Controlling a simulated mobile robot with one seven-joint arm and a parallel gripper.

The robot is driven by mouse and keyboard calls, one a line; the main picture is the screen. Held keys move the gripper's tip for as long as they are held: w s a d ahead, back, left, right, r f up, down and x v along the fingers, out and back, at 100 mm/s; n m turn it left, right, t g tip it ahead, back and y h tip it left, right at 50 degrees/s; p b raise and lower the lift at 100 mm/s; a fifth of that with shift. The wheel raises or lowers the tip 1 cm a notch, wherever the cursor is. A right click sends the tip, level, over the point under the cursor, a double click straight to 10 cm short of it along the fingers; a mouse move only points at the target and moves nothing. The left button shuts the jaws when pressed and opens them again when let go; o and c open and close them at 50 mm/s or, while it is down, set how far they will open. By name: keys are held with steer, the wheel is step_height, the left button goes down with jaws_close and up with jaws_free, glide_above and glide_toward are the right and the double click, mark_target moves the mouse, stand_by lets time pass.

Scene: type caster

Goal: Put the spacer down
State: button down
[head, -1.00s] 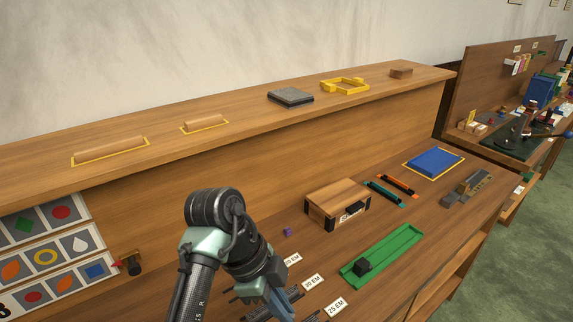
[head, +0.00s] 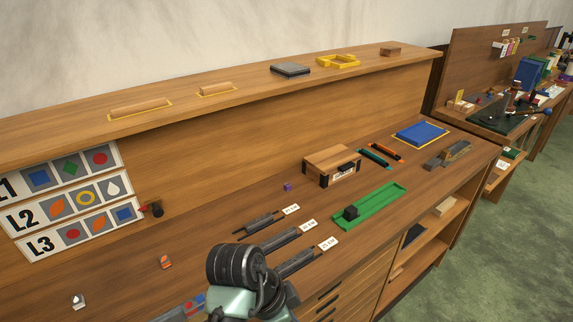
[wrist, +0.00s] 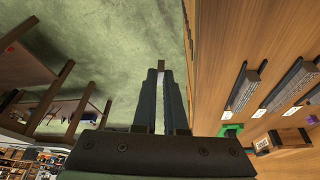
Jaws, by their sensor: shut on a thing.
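My gripper (wrist: 160,82) shows in the wrist view with its two dark fingers almost parallel. A small brownish-grey piece, the spacer (wrist: 160,65), is held between the fingertips. Only its end shows past the tips. Behind the fingers lies green floor, with the wooden bench edge just to their right. In the head view only my arm shows at the bottom middle; the gripper and spacer are out of sight there. Three dark slotted racks (head: 262,222) with white EM labels lie on the bench beyond my arm. They also show at the right of the wrist view (wrist: 290,85).
A green tray (head: 385,203) holding a black block (head: 351,212) lies right of the racks, with a wooden box (head: 331,165) behind it. A small orange-marked piece (head: 166,262) and a white-marked one (head: 78,301) lie at left. Bench between them and the racks is clear.

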steer(key=s+a+f+n+t+y, duration=0.1)
steer(key=s+f+n+t+y, duration=0.2)
steer(key=s+f+n, duration=0.5)
steer(key=s+n+y, duration=0.1)
steer(key=n, duration=0.5)
steer(key=shift+w, duration=0.1)
